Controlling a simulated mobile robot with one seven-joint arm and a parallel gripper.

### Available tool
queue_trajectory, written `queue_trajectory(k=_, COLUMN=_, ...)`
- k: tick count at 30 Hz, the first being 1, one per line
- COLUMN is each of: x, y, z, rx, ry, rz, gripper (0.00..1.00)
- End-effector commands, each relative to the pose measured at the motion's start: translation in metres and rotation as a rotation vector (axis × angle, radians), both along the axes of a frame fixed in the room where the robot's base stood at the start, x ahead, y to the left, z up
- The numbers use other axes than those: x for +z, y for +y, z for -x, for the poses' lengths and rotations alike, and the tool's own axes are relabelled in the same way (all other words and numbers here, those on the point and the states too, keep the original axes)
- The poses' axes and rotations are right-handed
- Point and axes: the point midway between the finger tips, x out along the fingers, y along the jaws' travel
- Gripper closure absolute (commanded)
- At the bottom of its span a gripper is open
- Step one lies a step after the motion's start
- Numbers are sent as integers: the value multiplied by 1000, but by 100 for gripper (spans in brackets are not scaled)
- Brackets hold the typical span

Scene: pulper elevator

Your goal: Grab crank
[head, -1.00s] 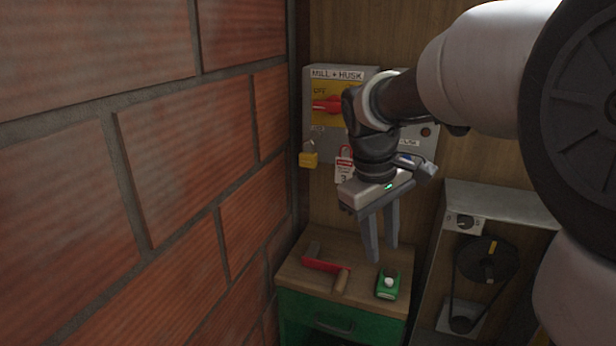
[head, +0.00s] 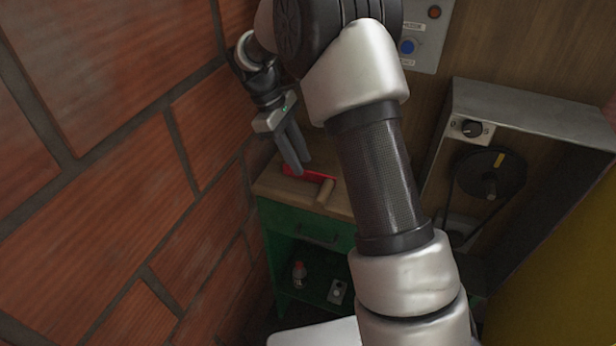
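The crank (head: 317,176) lies on the wooden top (head: 272,185) of a green cabinet. It has a red bar and a wooden handle (head: 325,192) that points toward the front. My gripper (head: 303,167) points down over the crank's far left part, with its two fingers apart. The fingertips overlap the red bar in the picture. I cannot tell whether they touch it or are still above it. The crank's dark far end is hidden behind the fingers.
The brick wall (head: 120,150) stands close to the left of my gripper. My arm covers the right of the cabinet top. A metal housing with a pulley (head: 490,172) stands to the right. A small bottle (head: 299,273) and a grey box (head: 337,291) sit on the cabinet's lower shelf.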

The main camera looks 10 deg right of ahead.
Motion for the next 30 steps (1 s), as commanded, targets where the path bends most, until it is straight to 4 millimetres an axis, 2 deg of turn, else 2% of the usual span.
queue_trajectory(k=3, x=-18, y=-12, z=2, rx=-3, ry=3, rz=1, gripper=72)
queue_trajectory(k=7, x=-33, y=-18, z=5, rx=-1, ry=3, rz=1, gripper=72)
queue_trajectory(k=16, x=-38, y=-20, z=6, rx=-1, ry=1, rz=0, gripper=72)
queue_trajectory(k=17, x=-38, y=-20, z=6, rx=-1, ry=1, rz=0, gripper=74)
queue_trajectory(k=21, x=-38, y=-20, z=6, rx=-1, ry=1, rz=0, gripper=97)
queue_trajectory(k=22, x=-38, y=-20, z=6, rx=-1, ry=1, rz=0, gripper=100)
queue_trajectory(k=30, x=-37, y=-20, z=5, rx=-1, ry=0, rz=1, gripper=100)
